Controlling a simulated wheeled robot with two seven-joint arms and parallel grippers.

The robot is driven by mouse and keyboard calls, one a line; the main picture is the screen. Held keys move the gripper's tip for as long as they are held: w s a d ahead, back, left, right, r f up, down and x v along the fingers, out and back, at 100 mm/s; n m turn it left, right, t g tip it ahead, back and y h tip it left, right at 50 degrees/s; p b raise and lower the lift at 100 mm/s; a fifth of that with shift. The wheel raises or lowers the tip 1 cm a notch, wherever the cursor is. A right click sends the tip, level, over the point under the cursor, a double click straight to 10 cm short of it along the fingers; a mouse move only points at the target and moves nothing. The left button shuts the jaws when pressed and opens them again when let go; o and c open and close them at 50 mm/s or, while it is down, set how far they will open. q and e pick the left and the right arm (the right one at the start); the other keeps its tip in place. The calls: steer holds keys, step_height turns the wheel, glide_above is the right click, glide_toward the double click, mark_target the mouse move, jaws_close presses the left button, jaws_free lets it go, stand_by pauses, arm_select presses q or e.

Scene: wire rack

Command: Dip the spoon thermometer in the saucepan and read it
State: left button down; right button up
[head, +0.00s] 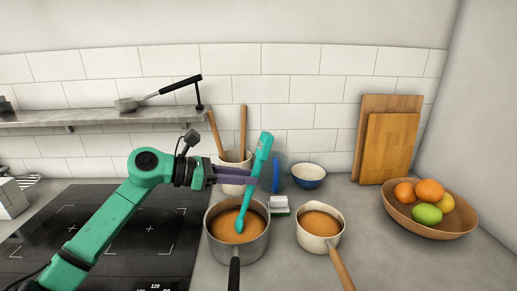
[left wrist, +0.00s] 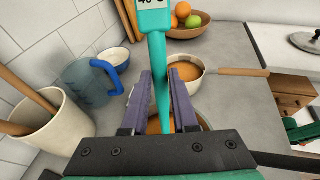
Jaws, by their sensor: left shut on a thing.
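The teal spoon thermometer (head: 250,200) is held by my left gripper (head: 257,177), which is shut on its stem. It slants down, and its lower end meets the orange-brown liquid in the steel saucepan (head: 210,245) with the black handle. How deep it goes I cannot tell. In the left wrist view the thermometer (left wrist: 153,20) stands between the purple fingers (left wrist: 160,85). Its display shows what looks like 40 °C, with the top cut off by the picture edge. The saucepan is mostly hidden there behind the gripper. My right gripper is not seen.
A cream pan (head: 318,243) with a wooden handle and similar liquid stands just right. A fruit bowl (head: 430,222) and cutting boards (head: 390,145) are right.

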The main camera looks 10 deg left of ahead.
arm_select(q)
step_height(320, 180, up, 10)
steer(key=p, duration=0.6)
steer(key=shift+r+p, duration=0.15)
steer(key=shift+p, duration=0.15)
step_height(320, 180, down, 13)
steer(key=b, duration=0.9)
step_height(320, 180, up, 2)
steer(key=shift+r+p, duration=0.1)
steer(key=shift+p, duration=0.8)
